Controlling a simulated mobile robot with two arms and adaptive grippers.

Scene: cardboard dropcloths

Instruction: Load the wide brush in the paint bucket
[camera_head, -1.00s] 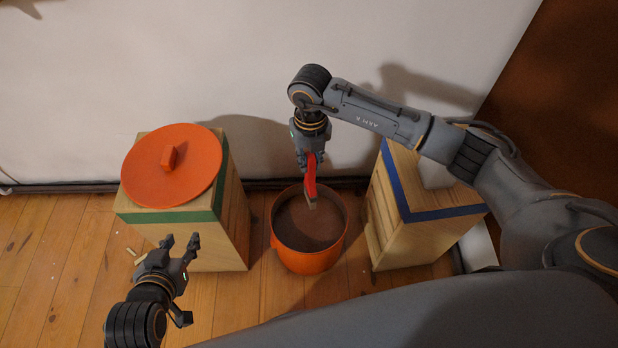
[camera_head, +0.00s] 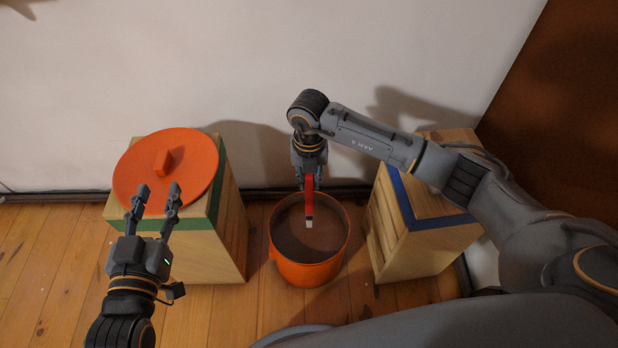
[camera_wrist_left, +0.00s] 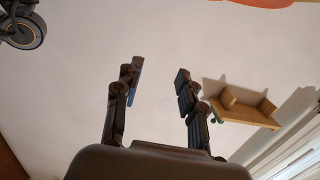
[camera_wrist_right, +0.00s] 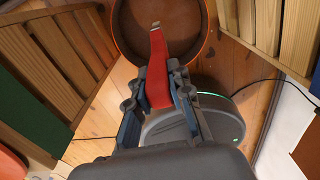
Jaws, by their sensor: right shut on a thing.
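The paint bucket (camera_head: 283,258) is an orange pot with dark brownish contents, standing on the floor between two wooden crates. Its rim also shows in the right wrist view (camera_wrist_right: 122,40). My right gripper (camera_head: 309,172) is shut on the red handle of the wide brush (camera_head: 309,202) above the bucket's far side. The brush's pale tip (camera_head: 309,223) points down over the opening; I cannot tell whether it touches the paint. The right wrist view shows the red handle (camera_wrist_right: 158,75) between the fingers. My left gripper (camera_head: 154,198) is open and empty, near the left crate.
A round orange lid (camera_head: 190,183) with a knob lies on the left green-banded crate (camera_head: 231,235). The right crate (camera_head: 420,250) has a blue band. A white wall stands behind. The wooden floor (camera_head: 50,260) at the left is clear.

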